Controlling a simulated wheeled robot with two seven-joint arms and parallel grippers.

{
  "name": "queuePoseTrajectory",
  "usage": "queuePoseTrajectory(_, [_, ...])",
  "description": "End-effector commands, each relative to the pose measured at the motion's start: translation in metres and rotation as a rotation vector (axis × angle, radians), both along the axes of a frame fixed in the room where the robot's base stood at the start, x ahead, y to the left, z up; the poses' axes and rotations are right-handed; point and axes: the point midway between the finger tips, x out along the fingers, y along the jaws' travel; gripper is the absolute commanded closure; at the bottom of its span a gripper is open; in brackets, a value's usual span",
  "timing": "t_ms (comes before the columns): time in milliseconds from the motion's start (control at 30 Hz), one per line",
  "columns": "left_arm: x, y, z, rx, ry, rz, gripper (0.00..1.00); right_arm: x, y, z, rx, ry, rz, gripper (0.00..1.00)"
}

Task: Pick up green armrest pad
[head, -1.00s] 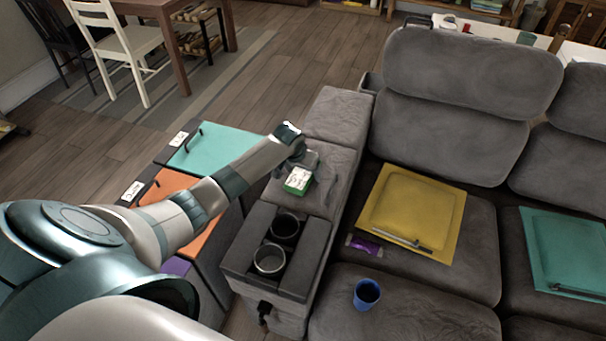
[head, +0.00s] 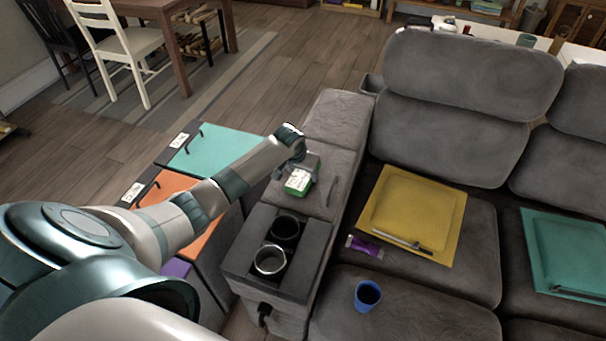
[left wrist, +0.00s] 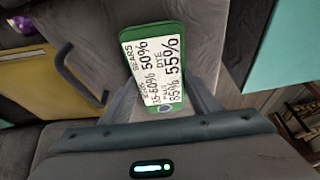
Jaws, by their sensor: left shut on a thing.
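The green armrest pad (head: 298,181) is a small green block with a white printed label on top. It is at the grey sofa's left armrest (head: 336,119), beyond the cup holders. In the left wrist view the pad (left wrist: 155,65) shows its label, with the two fingers on either side of its near end. My left gripper (head: 300,172) is shut on the pad. I cannot tell whether the pad still touches the armrest. My right gripper is not in view.
Two cup holders (head: 270,260) are set in the near armrest. A dark curved handle-like thing (head: 331,190) lies right of the pad. A yellow tray (head: 438,206), purple packet (head: 365,246) and blue cup (head: 367,295) are on the seats. Teal and orange lidded bins (head: 213,152) stand left.

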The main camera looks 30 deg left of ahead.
Motion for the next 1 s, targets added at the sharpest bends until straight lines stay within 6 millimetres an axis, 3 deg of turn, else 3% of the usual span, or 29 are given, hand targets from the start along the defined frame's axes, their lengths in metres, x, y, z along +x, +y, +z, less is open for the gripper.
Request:
queuePoseTrajectory(167, [0.001,0.001,0.01,0.0,-0.002,0.001,0.67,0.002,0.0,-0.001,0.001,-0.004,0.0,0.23])
queuePoseTrajectory(400, [0.003,-0.001,0.043,0.0,-0.005,0.0,0.67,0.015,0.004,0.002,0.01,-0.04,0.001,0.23])
queuePoseTrajectory(767, [0.057,-0.046,0.082,-0.003,-0.003,0.0,0.67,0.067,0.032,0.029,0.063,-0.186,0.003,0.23])
queuePoseTrajectory(1000, [0.083,-0.067,0.102,-0.001,-0.002,0.001,0.67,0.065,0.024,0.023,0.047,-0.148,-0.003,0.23])
